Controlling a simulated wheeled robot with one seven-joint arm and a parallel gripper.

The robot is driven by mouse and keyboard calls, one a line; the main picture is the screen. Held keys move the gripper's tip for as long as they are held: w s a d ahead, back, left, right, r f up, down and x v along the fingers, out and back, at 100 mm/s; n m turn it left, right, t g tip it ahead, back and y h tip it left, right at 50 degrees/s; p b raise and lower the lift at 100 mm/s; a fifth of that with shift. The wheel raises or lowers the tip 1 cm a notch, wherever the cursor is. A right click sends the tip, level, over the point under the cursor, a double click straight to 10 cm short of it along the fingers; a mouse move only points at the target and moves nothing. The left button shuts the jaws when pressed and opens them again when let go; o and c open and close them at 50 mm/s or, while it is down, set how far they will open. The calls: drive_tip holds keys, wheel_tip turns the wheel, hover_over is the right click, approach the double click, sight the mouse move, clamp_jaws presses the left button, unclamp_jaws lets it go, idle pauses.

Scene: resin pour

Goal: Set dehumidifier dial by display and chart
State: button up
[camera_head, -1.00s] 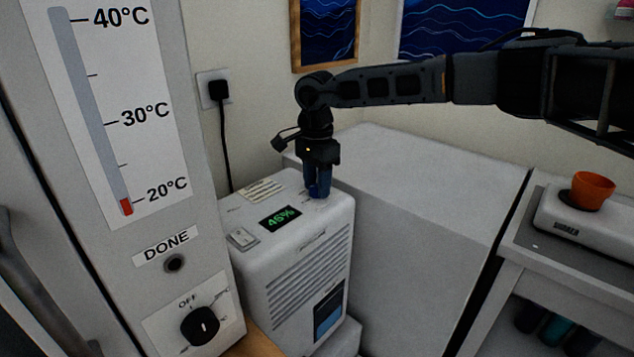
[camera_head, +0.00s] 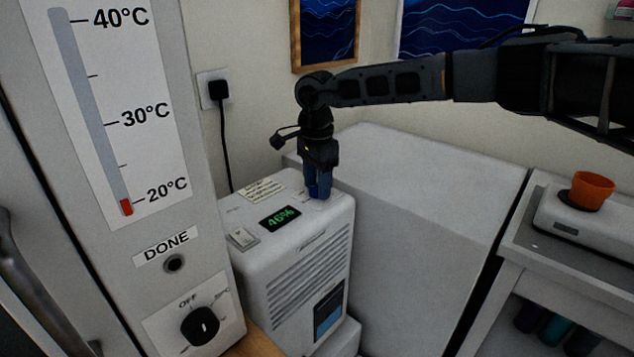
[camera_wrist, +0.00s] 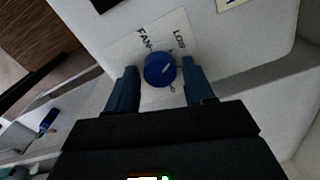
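The white dehumidifier (camera_head: 299,268) stands beside the tall grey cabinet. Its green display (camera_head: 280,218) on top appears to read 46%. A cream printed card (camera_head: 262,190), perhaps the chart, lies behind the display; its text is too small to read. The round blue dial (camera_wrist: 159,70) shows in the wrist view, with a pale mark on it and the words FAN and LOW printed nearby. My gripper (camera_head: 318,194) points down at the top's right rear corner. Its two fingers stand either side of the dial, with narrow gaps seeming to show; the head view hides the dial.
The cabinet (camera_head: 220,240) carries a thermometer scale, red near 20°C, a DONE button (camera_head: 174,264) and a black knob (camera_head: 200,326). A white switch (camera_head: 243,236) sits beside the display. A large pale block (camera_head: 430,190) stands right; an orange cup (camera_head: 592,190) is far right.

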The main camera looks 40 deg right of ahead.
drive_tip(key=shift+o, duration=0.9)
drive_tip(key=shift+r+b, duration=0.35)
drive_tip(key=shift+r, duration=3.55)
